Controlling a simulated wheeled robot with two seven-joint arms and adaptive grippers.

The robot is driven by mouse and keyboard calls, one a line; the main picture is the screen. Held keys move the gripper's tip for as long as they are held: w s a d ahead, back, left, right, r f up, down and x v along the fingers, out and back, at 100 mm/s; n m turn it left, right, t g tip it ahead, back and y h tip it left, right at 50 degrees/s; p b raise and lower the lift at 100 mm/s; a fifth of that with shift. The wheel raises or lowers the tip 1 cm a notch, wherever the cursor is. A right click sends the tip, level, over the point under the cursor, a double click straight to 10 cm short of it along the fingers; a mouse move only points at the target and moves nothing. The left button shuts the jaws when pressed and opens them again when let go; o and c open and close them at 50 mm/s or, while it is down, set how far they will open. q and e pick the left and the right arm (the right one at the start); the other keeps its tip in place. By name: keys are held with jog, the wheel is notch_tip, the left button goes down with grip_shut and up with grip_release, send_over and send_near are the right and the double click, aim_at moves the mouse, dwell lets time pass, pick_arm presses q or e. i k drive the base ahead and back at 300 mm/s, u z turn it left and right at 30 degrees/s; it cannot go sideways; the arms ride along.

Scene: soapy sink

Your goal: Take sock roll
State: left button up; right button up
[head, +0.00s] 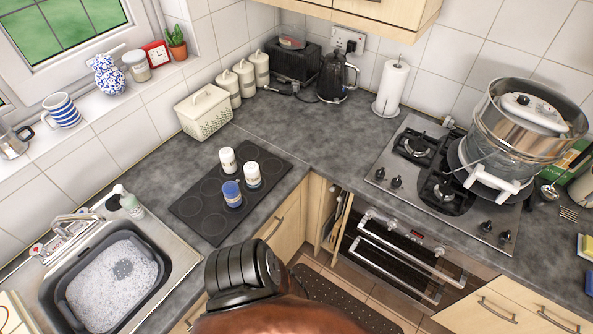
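I see no sock roll that I can make out in the head view. Neither of my grippers shows in this view. The sink (177,248) at the lower left holds a dark grey basin (158,262) full of white suds, and anything under the suds is hidden. A white paper roll (391,87) stands upright on a holder at the back, left of the hob.
A dark mat (200,222) on the worktop (300,129) carries three small jars.

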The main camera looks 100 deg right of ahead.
aim_at(252, 173)
jog(key=z, duration=3.1)
